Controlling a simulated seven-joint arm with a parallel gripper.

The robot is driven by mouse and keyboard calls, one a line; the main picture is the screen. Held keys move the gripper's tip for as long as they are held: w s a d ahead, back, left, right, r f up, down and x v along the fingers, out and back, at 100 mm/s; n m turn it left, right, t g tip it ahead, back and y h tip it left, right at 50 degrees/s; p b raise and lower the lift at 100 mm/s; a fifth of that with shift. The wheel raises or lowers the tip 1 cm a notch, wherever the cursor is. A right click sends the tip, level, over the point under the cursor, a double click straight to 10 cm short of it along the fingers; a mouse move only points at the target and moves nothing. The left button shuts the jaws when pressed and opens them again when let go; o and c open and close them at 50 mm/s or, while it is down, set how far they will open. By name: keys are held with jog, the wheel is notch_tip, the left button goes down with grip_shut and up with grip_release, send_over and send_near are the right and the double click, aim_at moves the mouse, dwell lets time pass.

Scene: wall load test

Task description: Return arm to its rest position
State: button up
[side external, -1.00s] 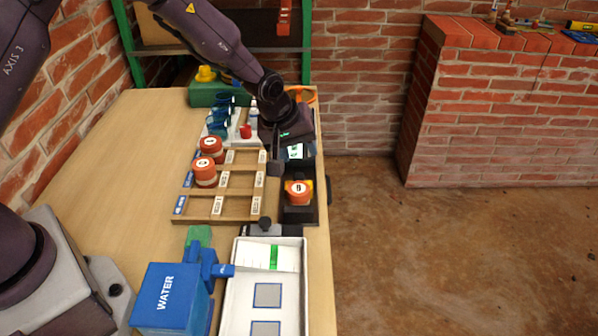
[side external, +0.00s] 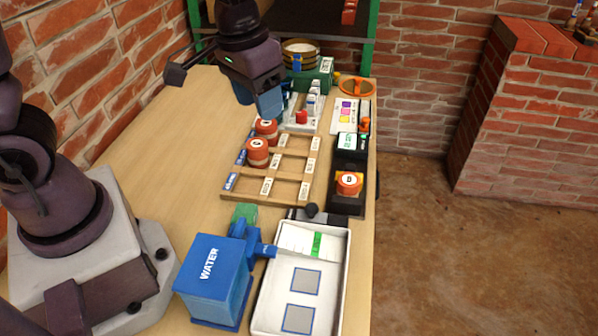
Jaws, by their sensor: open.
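My gripper (side external: 220,88) is dark purple, with a small green light on its body. It is raised above the far left part of the wooden table (side external: 140,140), left of the rack, with one dark finger pointing left and the other side close to a blue shape at the lower right. I see nothing clearly held between the fingers. Two red-orange pots stand at the left of a wooden rack (side external: 290,190): the near pot (side external: 257,152) and the far pot (side external: 266,130). Another orange pot (side external: 348,183) sits on a black device at the right edge.
Bottles (side external: 314,100), a green box (side external: 318,76) and an orange ring (side external: 357,87) are at the back. The table's left middle is clear. Brick walls stand behind.

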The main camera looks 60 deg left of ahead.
jog(key=s+a+r+m+t, duration=0.1)
jog(key=s+r+t, duration=0.3)
jog(key=s+r, duration=0.5)
jog(key=shift+s+a+r, duration=0.4)
jog(key=shift+s+a, duration=0.35)
jog(key=shift+s, duration=0.45)
